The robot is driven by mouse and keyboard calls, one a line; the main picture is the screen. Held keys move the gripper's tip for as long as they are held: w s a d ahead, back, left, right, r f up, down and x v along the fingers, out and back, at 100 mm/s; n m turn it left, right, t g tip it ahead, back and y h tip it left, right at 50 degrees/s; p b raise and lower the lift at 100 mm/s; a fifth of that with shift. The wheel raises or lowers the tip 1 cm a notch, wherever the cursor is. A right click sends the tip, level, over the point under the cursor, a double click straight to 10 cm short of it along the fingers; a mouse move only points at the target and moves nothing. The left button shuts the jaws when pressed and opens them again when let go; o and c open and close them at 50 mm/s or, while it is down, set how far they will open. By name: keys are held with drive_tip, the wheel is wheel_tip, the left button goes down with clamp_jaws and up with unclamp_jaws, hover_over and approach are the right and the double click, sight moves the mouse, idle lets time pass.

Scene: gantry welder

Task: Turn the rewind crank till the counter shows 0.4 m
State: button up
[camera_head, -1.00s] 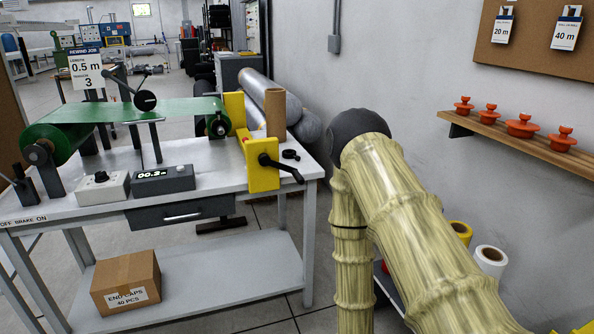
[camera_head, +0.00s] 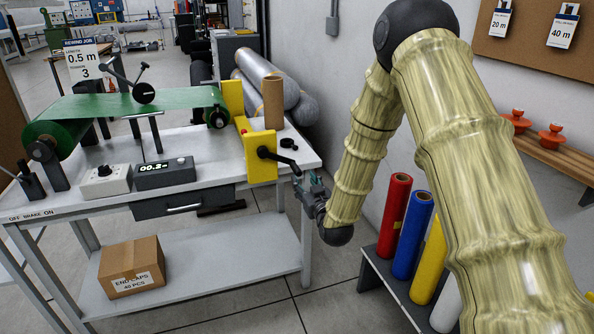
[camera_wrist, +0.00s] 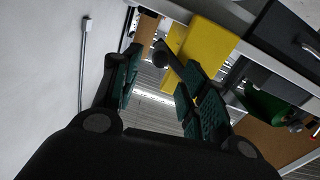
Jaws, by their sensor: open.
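The rewind crank (camera_head: 279,159) is a black arm on a yellow bracket (camera_head: 262,150) at the table's right end. It points right and slightly down. The counter (camera_head: 164,172) is a dark box whose lit display seems to read 00.2; its end is hard to read. My gripper (camera_head: 304,182) is just right of and below the crank's outer end, open and empty. In the wrist view, its green-padded fingers (camera_wrist: 160,88) stand apart; the yellow bracket (camera_wrist: 208,45) and a dark crank end (camera_wrist: 161,55) lie beyond them. I cannot tell whether they touch the crank.
A job sign (camera_head: 82,64) reads 0.5 m and tension 3. A green web (camera_head: 130,103) runs between rollers on the table. A brake lever (camera_head: 29,181) stands at the left. A brown tube (camera_head: 273,102) stands behind the crank.

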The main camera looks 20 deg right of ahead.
sight(299, 174)
drive_tip(key=w, duration=0.8)
drive_tip(key=shift+a, duration=0.15)
drive_tip(key=shift+s, duration=0.1)
clamp_jaws()
